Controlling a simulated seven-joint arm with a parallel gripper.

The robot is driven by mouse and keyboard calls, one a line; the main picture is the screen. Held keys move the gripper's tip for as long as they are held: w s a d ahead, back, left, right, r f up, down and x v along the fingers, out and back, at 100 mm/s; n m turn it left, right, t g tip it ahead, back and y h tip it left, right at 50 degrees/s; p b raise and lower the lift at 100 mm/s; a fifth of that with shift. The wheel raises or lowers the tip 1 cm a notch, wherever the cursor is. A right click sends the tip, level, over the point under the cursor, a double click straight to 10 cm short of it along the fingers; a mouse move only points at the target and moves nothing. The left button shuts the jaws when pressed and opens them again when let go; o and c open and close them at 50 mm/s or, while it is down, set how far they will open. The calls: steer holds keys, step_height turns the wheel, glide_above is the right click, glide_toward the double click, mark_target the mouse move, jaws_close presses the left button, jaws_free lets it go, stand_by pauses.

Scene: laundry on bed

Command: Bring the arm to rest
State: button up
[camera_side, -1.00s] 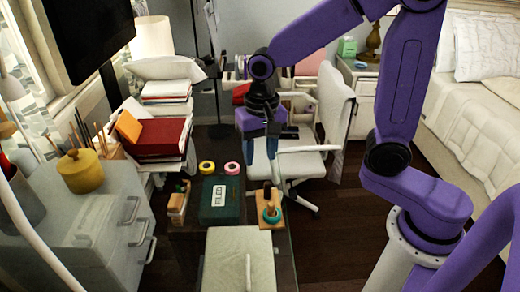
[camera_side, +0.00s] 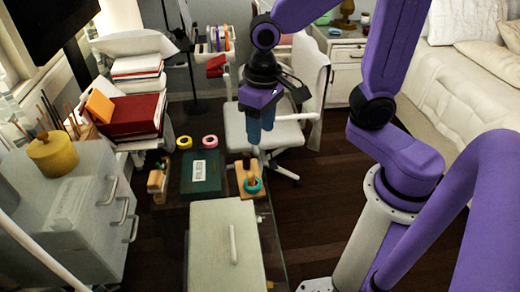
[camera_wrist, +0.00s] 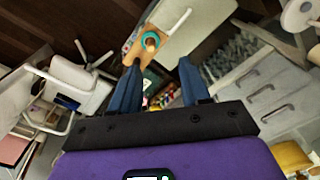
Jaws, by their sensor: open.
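My purple arm reaches over the glass-topped desk in the side view. My gripper (camera_side: 260,132) points down with dark blue fingers, behind and above the wooden stand (camera_side: 247,170). A teal ring (camera_side: 252,185) is at that stand. In the wrist view my gripper (camera_wrist: 158,75) shows two fingers apart with nothing between them. The wooden stand (camera_wrist: 140,45) and teal ring (camera_wrist: 150,41) show beyond the fingertips. The gripper touches nothing that I can see.
A dark green box (camera_side: 203,170) with a pale label, a yellow ring (camera_side: 184,142) and a pink ring (camera_side: 210,141) lie left of the stand. A white chair (camera_side: 285,128) stands behind the gripper.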

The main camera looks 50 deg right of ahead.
steer(key=s+d+n, duration=0.5)
steer(key=s+n, duration=0.6)
steer(key=s, duration=0.3)
steer(key=shift+d, duration=0.15)
